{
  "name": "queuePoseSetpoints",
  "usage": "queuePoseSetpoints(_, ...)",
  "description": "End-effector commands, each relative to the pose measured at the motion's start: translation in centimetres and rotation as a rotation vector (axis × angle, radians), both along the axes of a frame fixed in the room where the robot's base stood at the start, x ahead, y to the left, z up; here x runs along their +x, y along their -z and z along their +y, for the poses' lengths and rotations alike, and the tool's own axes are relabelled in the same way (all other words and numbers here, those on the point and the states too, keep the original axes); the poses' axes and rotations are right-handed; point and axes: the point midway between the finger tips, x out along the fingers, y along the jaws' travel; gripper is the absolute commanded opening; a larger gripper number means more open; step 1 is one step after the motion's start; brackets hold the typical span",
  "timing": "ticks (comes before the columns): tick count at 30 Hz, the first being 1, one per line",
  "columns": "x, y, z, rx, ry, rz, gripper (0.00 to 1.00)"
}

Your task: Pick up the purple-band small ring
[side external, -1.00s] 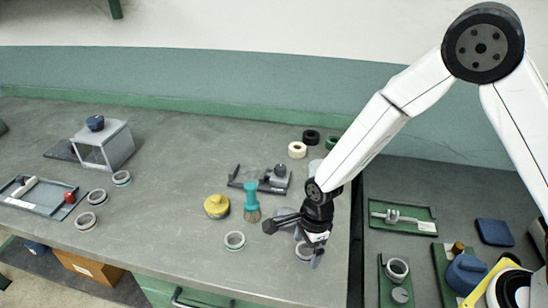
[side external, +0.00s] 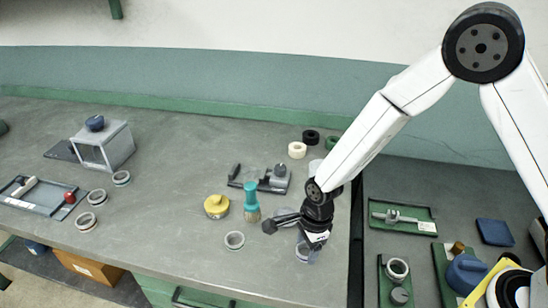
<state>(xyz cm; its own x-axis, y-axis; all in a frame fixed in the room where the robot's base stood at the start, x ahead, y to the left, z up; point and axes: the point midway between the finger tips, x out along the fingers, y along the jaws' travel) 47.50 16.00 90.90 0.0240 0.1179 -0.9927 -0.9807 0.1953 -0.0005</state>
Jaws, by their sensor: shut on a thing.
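My gripper (side external: 305,256) points down near the front right of the grey bench and is shut on a small pale ring (side external: 301,254). The fingers and wrist hide part of this ring, and I cannot make out its band colour. It is at or very close to the bench top. Another small grey ring (side external: 234,240) lies flat on the bench to the left, apart from my gripper.
A teal-handled brush (side external: 251,197), a yellow-lidded pot (side external: 216,206) and a dark fixture (side external: 262,181) stand left of my arm. Several rings lie near a tray (side external: 42,197) and a clear box (side external: 106,146). The bench's right edge is close by.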

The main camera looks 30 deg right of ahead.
Motion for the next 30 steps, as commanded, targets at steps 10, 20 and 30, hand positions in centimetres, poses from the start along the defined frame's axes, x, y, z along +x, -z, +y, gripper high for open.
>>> queuePoseSetpoints(10,0.0,-1.3,0.0,0.002,0.000,-0.001,0.07)
queuePoseSetpoints(20,-1.1,-4.5,-0.3,0.002,0.000,-0.002,0.07)
queuePoseSetpoints(30,-4.0,-8.3,-1.3,0.001,-0.001,-0.002,0.07)
